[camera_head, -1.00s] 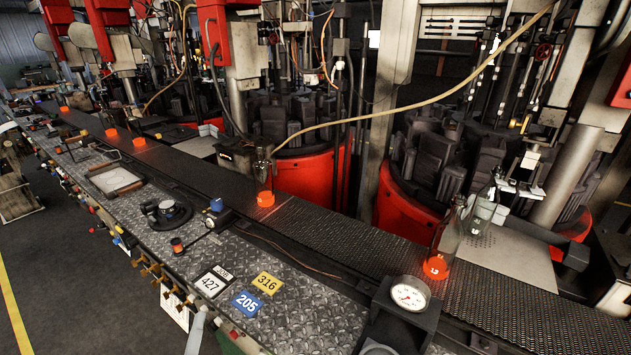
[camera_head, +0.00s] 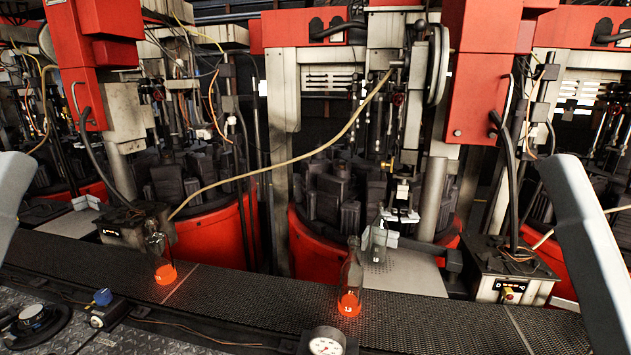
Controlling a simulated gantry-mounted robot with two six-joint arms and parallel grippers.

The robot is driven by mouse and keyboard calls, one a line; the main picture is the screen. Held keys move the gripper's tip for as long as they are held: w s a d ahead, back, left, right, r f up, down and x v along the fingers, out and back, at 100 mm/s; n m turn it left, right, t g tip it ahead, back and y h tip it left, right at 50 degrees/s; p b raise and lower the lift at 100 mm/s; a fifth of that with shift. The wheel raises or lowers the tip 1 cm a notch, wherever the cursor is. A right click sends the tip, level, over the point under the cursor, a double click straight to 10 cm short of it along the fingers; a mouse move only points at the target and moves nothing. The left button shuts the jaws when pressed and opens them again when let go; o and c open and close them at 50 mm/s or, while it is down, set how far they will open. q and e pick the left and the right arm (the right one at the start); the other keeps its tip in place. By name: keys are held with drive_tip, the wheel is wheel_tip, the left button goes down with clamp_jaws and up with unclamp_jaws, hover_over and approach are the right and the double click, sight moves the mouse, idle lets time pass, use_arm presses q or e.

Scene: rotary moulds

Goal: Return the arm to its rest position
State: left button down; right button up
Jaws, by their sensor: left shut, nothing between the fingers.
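Only pale grey links of my arms show in the head view, one at the left edge and one at the right edge. Both run out of the picture, and neither gripper's fingers can be seen. No thing is seen held by either arm. A clear glass bottle with a glowing orange base (camera_head: 350,285) stands upright on the dark conveyor (camera_head: 240,302). A second glowing bottle (camera_head: 163,262) stands on the belt further left. Another glass bottle (camera_head: 377,243) is at the mould machine's take-out, behind the belt.
Red rotary mould machines (camera_head: 225,235) line the back. A hose (camera_head: 285,160) hangs across the middle. A control box (camera_head: 512,270) stands at the right behind the conveyor. A round gauge (camera_head: 326,345) and a blue-knobbed valve (camera_head: 102,298) are in front of the belt.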

wheel_tip(320, 180, up, 35)
drive_tip(key=p, duration=3.2)
wheel_tip(320, 180, down, 48)
drive_tip(key=b, duration=4.8)
drive_tip(key=shift+f, duration=0.15)
drive_tip(key=shift+w, duration=0.1)
